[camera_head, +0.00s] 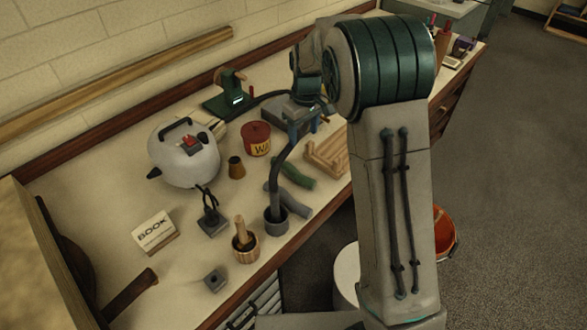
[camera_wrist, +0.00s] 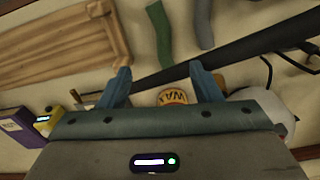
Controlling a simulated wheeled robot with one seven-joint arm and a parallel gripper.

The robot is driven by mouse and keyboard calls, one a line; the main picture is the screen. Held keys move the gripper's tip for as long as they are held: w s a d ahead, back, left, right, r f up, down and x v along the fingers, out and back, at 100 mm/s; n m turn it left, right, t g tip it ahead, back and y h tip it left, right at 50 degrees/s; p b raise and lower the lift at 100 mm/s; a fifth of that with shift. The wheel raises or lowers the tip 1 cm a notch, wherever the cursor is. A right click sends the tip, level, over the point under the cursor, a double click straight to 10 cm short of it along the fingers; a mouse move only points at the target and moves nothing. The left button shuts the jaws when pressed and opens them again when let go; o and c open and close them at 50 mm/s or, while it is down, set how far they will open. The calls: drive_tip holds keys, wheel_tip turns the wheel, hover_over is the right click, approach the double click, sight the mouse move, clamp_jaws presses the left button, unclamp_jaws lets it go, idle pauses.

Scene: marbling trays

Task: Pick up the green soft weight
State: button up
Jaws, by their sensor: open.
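The green soft weight (camera_head: 296,173) is a short, slightly bent tube lying on the bench, between the wooden frame and a grey tube. It also shows near the top middle of the wrist view (camera_wrist: 159,35). My gripper (camera_head: 303,131) is above the bench, behind the green weight in the head view. In the wrist view, its two blue fingers (camera_wrist: 163,84) are apart with nothing held between them. The green weight lies beyond the fingertips, not touching them.
A grey tube (camera_head: 293,203) lies beside the green weight, near a dark cup with a curved lamp-like stem (camera_head: 276,222). The slatted wooden frame (camera_head: 327,157) is close on the right. A red wax tin (camera_head: 256,139) and a white kettle (camera_head: 184,158) stand left.

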drive_tip(key=w+a+f+n, duration=0.1)
drive_tip(key=w+a+f, duration=0.2)
drive_tip(key=w+f, duration=0.15)
drive_tip(key=p, duration=0.2)
hover_over(293, 169)
drive_tip(key=f, duration=0.8)
drive_tip(key=shift+w+f, duration=0.2)
drive_tip(key=shift+w, duration=0.2)
drive_tip(key=f, duration=0.2)
drive_tip(key=s+f+p, duration=0.1)
drive_tip(key=f, duration=0.1)
drive_tip(key=shift+w+f, duration=0.1)
drive_tip(key=shift+f, duration=0.55)
drive_tip(key=shift+r, duration=0.1)
clamp_jaws()
